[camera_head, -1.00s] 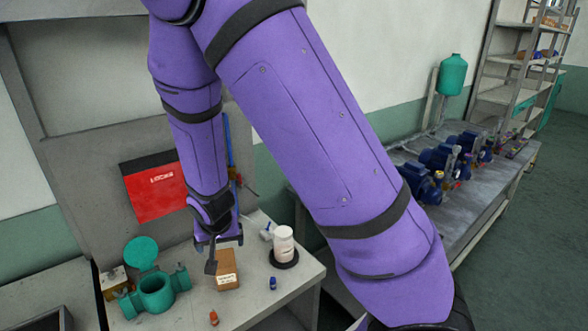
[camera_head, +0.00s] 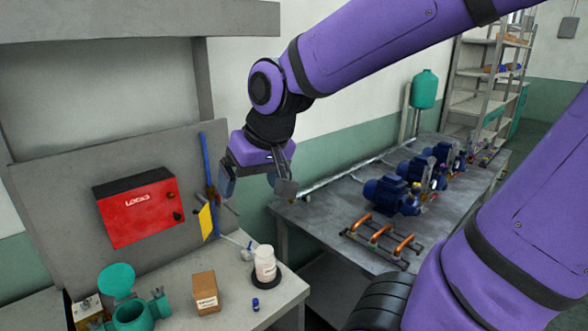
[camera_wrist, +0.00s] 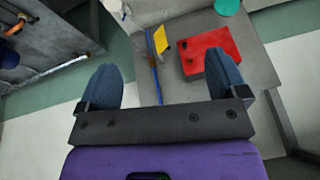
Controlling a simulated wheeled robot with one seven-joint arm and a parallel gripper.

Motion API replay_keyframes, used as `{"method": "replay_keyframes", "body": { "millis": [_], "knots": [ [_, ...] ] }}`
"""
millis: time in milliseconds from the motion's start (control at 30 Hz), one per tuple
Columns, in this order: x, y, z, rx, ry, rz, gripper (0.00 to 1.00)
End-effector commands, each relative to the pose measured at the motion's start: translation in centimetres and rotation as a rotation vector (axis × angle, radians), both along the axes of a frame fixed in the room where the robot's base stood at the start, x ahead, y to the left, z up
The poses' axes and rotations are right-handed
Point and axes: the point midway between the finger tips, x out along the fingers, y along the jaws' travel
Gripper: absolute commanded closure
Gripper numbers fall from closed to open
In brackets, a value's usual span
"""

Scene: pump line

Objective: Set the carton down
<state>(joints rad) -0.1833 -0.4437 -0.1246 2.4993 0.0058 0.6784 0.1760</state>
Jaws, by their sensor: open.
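The carton (camera_head: 205,293) is a small brown box with a white label. It stands upright on the grey workbench (camera_head: 228,270) in the head view, between the green pump housing and the white jar. My gripper (camera_head: 258,190) is open and empty, well above and to the right of the carton, apart from it. In the wrist view my gripper (camera_wrist: 163,92) shows two spread blue-grey fingers with nothing between them. I cannot make out the carton in the wrist view.
A green pump housing (camera_head: 132,314) with a raised lid stands left of the carton. A white jar (camera_head: 265,263) on a dark round base and a small blue bottle (camera_head: 255,304) stand to its right. A red box (camera_head: 140,207) hangs on the back panel. Blue pumps (camera_head: 392,194) line another bench.

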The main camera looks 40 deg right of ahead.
Motion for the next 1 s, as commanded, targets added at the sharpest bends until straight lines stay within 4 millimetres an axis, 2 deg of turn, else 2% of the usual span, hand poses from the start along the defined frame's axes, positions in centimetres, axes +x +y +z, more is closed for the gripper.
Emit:
{"method": "replay_keyframes", "body": {
  "millis": [33, 200, 400, 567, 1000],
  "knots": [
    [-1.4, -0.4, 1.1, -0.011, -0.018, 0.009, 0.09],
    [-5.6, -1.1, 3.4, -0.066, -0.050, 0.054, 0.09],
    [-8.7, -1.4, 4.5, -0.116, -0.064, 0.083, 0.09],
    [-9.4, -1.4, 4.7, -0.128, -0.066, 0.089, 0.09],
    [-9.4, -1.4, 4.7, -0.127, -0.066, 0.090, 0.09]
  ]
}}
